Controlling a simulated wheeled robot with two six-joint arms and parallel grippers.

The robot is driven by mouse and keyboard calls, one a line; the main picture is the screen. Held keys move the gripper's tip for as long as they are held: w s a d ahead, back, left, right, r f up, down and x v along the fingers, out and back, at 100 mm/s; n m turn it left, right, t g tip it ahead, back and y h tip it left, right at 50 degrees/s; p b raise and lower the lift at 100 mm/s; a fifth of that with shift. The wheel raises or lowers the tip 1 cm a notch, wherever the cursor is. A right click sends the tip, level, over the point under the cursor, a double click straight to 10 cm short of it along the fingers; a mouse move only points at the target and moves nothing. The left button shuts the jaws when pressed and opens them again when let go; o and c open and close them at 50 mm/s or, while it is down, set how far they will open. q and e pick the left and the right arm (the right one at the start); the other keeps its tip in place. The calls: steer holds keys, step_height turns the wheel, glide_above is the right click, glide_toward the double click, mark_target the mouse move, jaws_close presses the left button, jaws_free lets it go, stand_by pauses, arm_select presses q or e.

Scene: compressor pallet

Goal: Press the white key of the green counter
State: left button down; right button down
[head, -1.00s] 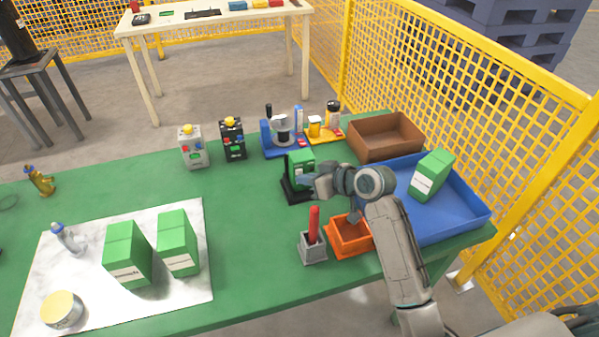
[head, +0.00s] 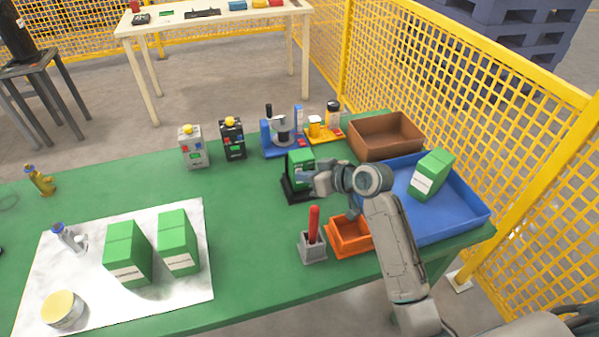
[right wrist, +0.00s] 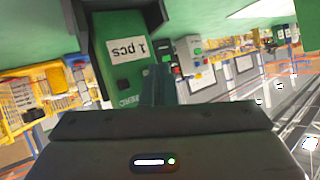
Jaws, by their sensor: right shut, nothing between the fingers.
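The green counter (head: 299,160) is a green box in a black frame near the middle of the table. Below the panel are a small dark square and pale lettering. My right gripper (head: 306,177) is shut and empty, its tips (right wrist: 155,75) at the counter's face. I cannot tell whether they touch it. No white key shows clearly; the fingers cover part of the face. My left gripper is not in view.
An orange bin (head: 352,237) and a grey holder with a red stick (head: 313,225) stand in front. A blue tray (head: 450,220) with a green carton is at right, a brown box (head: 385,137) behind. Grey (head: 193,152) and black (head: 232,142) devices stand back left.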

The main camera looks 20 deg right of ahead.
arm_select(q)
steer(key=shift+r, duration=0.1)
arm_select(e)
steer(key=shift+s, duration=0.1)
steer(key=shift+s+p, duration=0.4)
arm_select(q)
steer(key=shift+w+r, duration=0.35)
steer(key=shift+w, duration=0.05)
arm_select(e)
steer(key=shift+s, duration=0.3)
